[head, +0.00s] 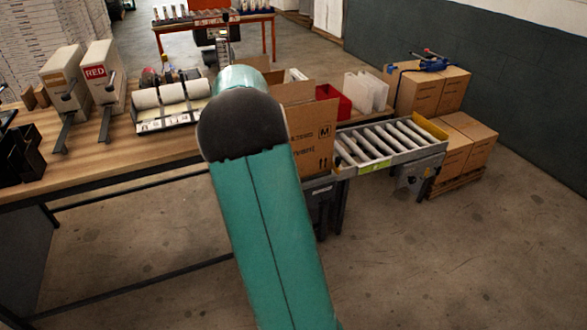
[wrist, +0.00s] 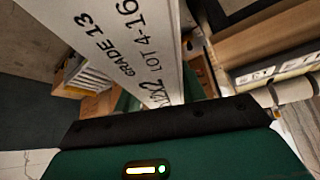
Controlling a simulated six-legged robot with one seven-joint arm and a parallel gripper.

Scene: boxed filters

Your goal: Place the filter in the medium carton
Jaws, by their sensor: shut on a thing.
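The filter (wrist: 110,35) is a pale, flat-faced piece with black print reading "GRADE 13" and "LOT 4-16" in the wrist view. My gripper (wrist: 160,103) is shut on it, and the filter extends away from the jaws toward the top of that view. In the head view my teal arm hides the gripper and the held filter. The medium carton (head: 312,135) is brown cardboard marked "M", with its flaps up, at the bench's right end. My arm covers its left part, and its inside cannot be seen.
A roller conveyor (head: 440,148) runs right of the carton. A red bin (head: 334,100) and white panels (head: 366,92) stand behind it. Stacked boxes (head: 418,92) are at the right. White rolls (head: 172,94) and a box marked "RED" (head: 97,72) stand on the wooden bench (head: 95,158).

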